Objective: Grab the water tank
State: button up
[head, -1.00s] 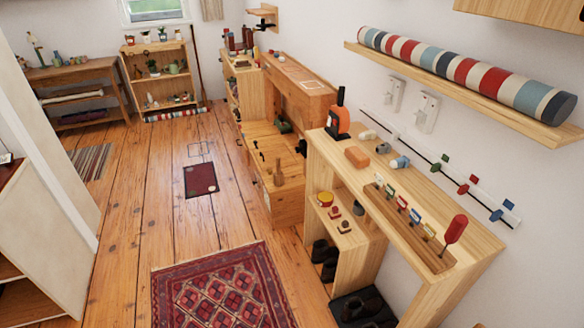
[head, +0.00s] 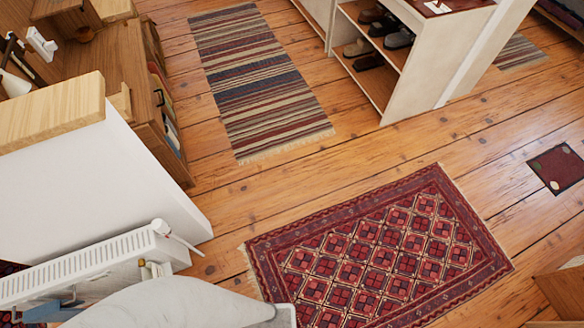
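I see nothing in the head view that I can make out as a water tank. My gripper is not in view. A pale grey rounded shape (head: 175,306) fills the bottom left edge, and I cannot tell what it is.
A red patterned rug (head: 375,255) and a striped runner (head: 255,75) lie on the plank floor. A shoe rack (head: 440,80) stands at the back. A white radiator (head: 85,270) and wooden furniture (head: 115,75) line the left. A small dark mat (head: 560,168) lies at the right.

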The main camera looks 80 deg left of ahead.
aim_at(154, 276)
jog(key=k+l, duration=0.35)
jog(key=k, duration=0.2)
jog(key=k+l, duration=0.35)
jog(key=k, duration=0.25)
jog(key=k+l+u, duration=0.1)
jog(key=k+l, duration=0.15)
jog(key=k, duration=0.25)
jog(key=k+l+u, duration=0.1)
jog(key=k+l, duration=0.15)
jog(key=k, duration=0.25)
jog(key=k+l, duration=0.2)
jog(key=k, duration=0.3)
jog(key=u, duration=1.4)
jog(key=i+l+u, duration=0.2)
jog(key=i+l, duration=0.2)
jog(key=l, duration=0.15)
jog(key=i+l+u, duration=0.15)
jog(key=l, duration=0.2)
jog(key=i+l+u, duration=0.2)
jog(key=i+l, duration=0.15)
jog(key=l, duration=0.3)
jog(key=i+l+u, duration=0.1)
jog(key=l, duration=0.25)
jog(key=i+l+u, duration=0.1)
jog(key=l, duration=0.25)
jog(key=i+l+u, duration=0.1)
jog(key=l, duration=0.3)
jog(key=i, duration=0.1)
